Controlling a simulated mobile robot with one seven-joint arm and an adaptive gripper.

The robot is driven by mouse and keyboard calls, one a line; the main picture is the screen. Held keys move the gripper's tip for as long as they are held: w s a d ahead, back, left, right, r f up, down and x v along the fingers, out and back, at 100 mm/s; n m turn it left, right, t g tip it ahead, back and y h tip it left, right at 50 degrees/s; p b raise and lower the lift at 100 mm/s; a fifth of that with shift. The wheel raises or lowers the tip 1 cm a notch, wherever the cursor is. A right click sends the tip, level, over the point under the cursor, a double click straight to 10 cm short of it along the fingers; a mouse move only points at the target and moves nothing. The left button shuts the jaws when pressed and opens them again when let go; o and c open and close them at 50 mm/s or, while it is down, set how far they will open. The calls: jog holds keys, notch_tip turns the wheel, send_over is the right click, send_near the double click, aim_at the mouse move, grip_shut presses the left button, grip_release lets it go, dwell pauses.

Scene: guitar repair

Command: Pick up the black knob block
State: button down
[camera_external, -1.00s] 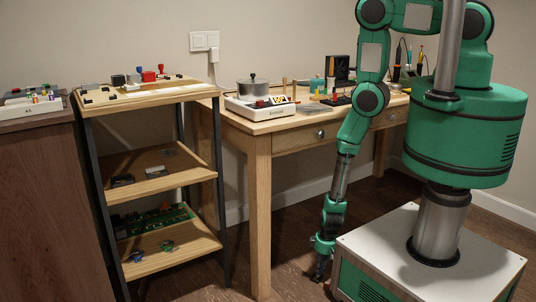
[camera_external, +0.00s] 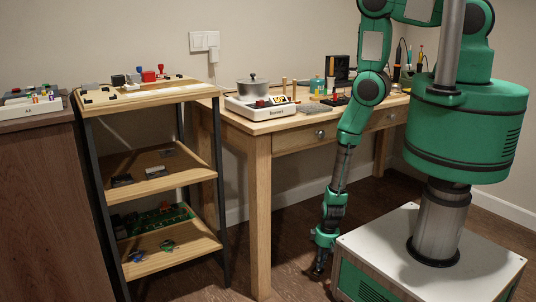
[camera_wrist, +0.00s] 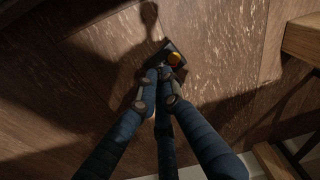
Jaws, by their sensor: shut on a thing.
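My gripper (camera_external: 319,268) points down close to the wooden floor, between the table and my base. In the external view the block is too small and dark to make out clearly at the fingertips.
The wooden table (camera_external: 262,146) stands left of my arm, its front leg (camera_external: 259,215) nearby. A wooden shelf (camera_external: 160,183) with small parts on its levels is further left. A brown cabinet (camera_external: 40,200) is at the far left. The floor around my gripper looks clear.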

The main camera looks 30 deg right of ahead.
jog(key=shift+r+p, duration=1.3)
jog(key=shift+r, duration=1.9)
jog(key=shift+a, duration=0.1)
